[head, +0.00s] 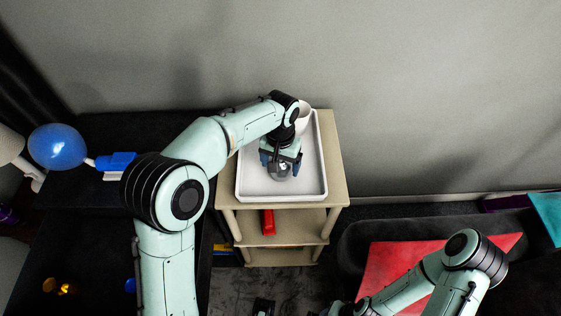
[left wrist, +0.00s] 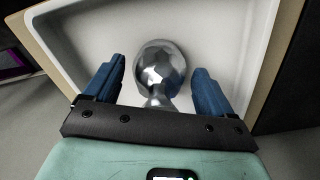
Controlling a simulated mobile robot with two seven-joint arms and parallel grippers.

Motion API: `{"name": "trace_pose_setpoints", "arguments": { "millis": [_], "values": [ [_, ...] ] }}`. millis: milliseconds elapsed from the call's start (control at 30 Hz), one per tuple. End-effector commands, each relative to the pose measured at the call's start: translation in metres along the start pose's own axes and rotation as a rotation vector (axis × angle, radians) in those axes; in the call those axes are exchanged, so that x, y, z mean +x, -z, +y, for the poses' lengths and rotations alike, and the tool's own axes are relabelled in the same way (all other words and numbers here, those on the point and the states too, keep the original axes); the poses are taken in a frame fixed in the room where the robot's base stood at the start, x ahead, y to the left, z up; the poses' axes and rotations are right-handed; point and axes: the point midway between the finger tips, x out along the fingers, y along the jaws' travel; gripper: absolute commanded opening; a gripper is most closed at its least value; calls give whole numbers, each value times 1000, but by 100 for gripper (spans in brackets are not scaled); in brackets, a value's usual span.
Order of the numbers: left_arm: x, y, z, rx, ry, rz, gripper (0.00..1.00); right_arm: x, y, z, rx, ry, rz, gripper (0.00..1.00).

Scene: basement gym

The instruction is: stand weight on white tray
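The white tray (head: 317,187) lies on top of a beige shelf stand. My left gripper (head: 281,165) points down over the tray and is open. A shiny silver weight (left wrist: 160,70) with a rounded, faceted end shows between and beyond its two blue fingers, with a gap on each side. The weight also shows just below the gripper in the head view (head: 283,174). Its lower part narrows and is hidden by the gripper body, so I cannot tell fully how it stands. My right arm enters at the lower right; its gripper is not clearly seen.
A white rounded object (head: 304,116) sits at the tray's back right, partly behind my wrist. The shelf stand (head: 335,165) holds a red item (head: 268,222) lower down. A grey wall (head: 420,90) rises behind.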

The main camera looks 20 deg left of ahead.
Motion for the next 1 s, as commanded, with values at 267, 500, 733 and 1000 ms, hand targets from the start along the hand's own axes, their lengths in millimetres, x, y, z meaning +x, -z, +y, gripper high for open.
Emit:
{"name": "trace_pose_setpoints", "arguments": {
  "millis": [267,500,733,1000],
  "values": [
    [-15,1,0,0,-1,5,84,-4,1,-2,-1,1,2,38],
    [-66,1,0,-1,-1,6,84,-13,3,-6,-2,2,7,38],
    [-108,1,0,0,-1,4,84,-23,7,-10,-4,4,12,38],
    [-124,0,0,0,0,0,84,-26,8,-12,-5,5,14,38]
  ]
}}
